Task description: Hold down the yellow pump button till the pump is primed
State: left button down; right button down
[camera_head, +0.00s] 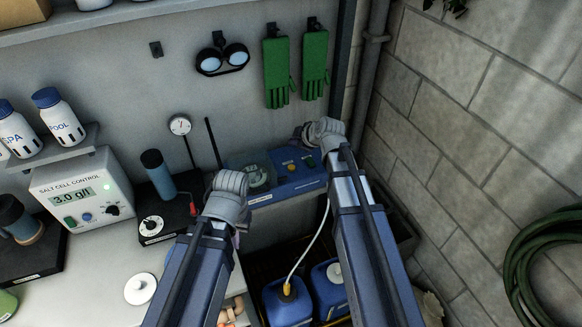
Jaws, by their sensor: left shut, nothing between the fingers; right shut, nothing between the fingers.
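The blue pump unit (263,195) stands against the back wall, right of centre. Its yellow button (291,168) shows on the top face, with a green button (310,161) to its right. The yellow button is uncovered, and nothing touches it. My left gripper (228,188) is shut and empty, to the left of the unit and lower in the picture. My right gripper (321,132) is shut and empty, above and right of the yellow button in the picture. Its height over the unit is hard to judge. A round dial (257,175) sits at the unit's left end.
Blue canisters (286,305) with a white tube stand below the unit. Green gloves (277,72) and goggles (222,58) hang behind. A block wall closes the right.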

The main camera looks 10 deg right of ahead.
aim_at(294, 169)
jog(key=shift+f+b, duration=4.3)
jog(key=shift+f, duration=0.1)
jog(key=shift+f+b, duration=0.4)
jog(key=shift+f+b, duration=0.45)
jog(key=shift+b, duration=0.05)
jog(key=shift+r, duration=0.1)
jog(key=shift+r+p, duration=0.8)
jog(key=shift+p, duration=0.15)
jog(key=shift+r, duration=0.15)
notch_tip(294, 169, up, 5)
jog(key=p, duration=0.5)
